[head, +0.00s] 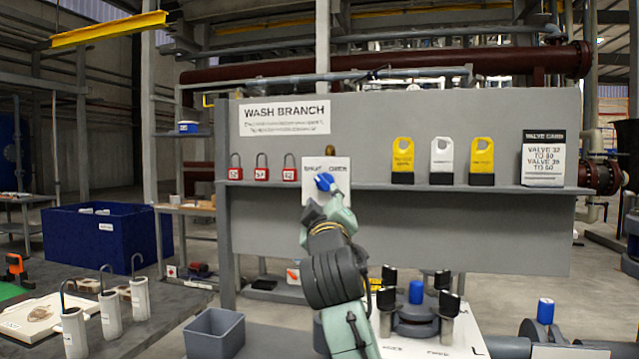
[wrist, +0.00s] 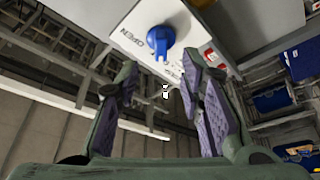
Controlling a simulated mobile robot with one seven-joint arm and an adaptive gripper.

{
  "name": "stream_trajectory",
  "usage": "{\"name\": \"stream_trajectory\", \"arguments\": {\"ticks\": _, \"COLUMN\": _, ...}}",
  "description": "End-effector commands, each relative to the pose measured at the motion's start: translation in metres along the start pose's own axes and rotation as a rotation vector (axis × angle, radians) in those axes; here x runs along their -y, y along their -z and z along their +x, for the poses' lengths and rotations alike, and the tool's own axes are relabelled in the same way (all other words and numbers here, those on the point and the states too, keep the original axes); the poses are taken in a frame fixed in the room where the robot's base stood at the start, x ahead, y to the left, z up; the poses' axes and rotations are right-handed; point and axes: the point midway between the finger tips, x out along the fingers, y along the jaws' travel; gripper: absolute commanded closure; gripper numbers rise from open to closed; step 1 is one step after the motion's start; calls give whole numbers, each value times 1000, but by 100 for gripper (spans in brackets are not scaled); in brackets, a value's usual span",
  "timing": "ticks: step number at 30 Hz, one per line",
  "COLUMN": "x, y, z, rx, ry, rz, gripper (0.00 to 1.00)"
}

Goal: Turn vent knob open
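The blue vent knob (head: 325,182) sits on a white plate (head: 340,168) marked SHUT on the left and OPEN on the right, on the grey panel. In the wrist view the knob (wrist: 155,38) shows clearly, with its grip bar pointing down the picture and the word OPEN at its left. My gripper (wrist: 160,68) is open, with one finger on each side of the view and nothing between them. The knob lies just beyond the fingertips, apparently not touched. In the head view my gripper (head: 314,206) is just below the knob and partly hidden by my arm.
A grey bin (head: 214,335) and several black-clad posts (head: 388,300) stand below.

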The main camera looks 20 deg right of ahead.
Motion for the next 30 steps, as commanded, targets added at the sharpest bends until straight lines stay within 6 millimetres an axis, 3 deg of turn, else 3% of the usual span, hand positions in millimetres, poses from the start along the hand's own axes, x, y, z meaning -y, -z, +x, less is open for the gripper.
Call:
{"name": "stream_trajectory", "arguments": {"ticks": 6, "x": -3, "y": 3, "z": 45, "rx": 2, "ry": 2, "rz": 0, "gripper": 65}}
{"name": "stream_trajectory", "arguments": {"ticks": 12, "x": -1, "y": 3, "z": 72, "rx": -1, "ry": 1, "rz": 1, "gripper": 65}}
{"name": "stream_trajectory", "arguments": {"ticks": 25, "x": 1, "y": 1, "z": 82, "rx": -2, "ry": 1, "rz": 1, "gripper": 65}}
{"name": "stream_trajectory", "arguments": {"ticks": 30, "x": 1, "y": 1, "z": 82, "rx": -2, "ry": 0, "rz": 1, "gripper": 76}}
